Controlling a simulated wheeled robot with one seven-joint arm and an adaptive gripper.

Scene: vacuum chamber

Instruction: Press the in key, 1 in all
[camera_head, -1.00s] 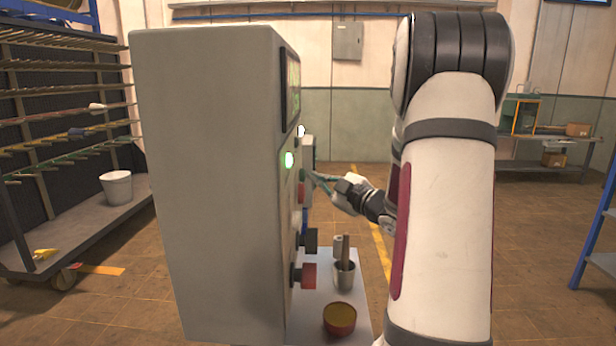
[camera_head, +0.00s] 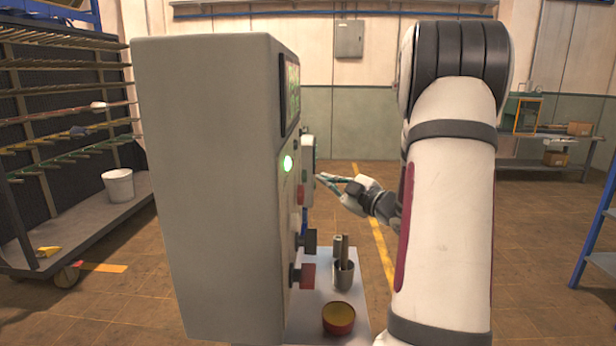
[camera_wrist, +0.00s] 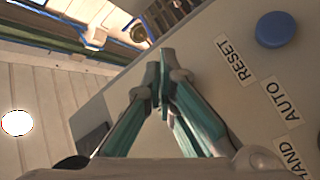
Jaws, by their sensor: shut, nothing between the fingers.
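The grey control cabinet (camera_head: 215,190) stands left of my arm, its control face seen very obliquely in the head view. A pale box (camera_head: 308,158) sticks out from that face. I cannot make out a key marked "in" in either view. My gripper (camera_head: 318,177) is shut and empty, its teal fingers pointing left at the face by the pale box. A small gap seems to show between the tips and the box. In the wrist view the shut fingertips (camera_wrist: 162,62) lie over the grey panel, left of a blue round button (camera_wrist: 276,29) and RESET, AUTO and HAND labels.
Red and black knobs (camera_head: 306,274) jut out lower down. A shelf below holds a metal cup (camera_head: 343,275) with sticks and a red-rimmed bowl (camera_head: 339,318).

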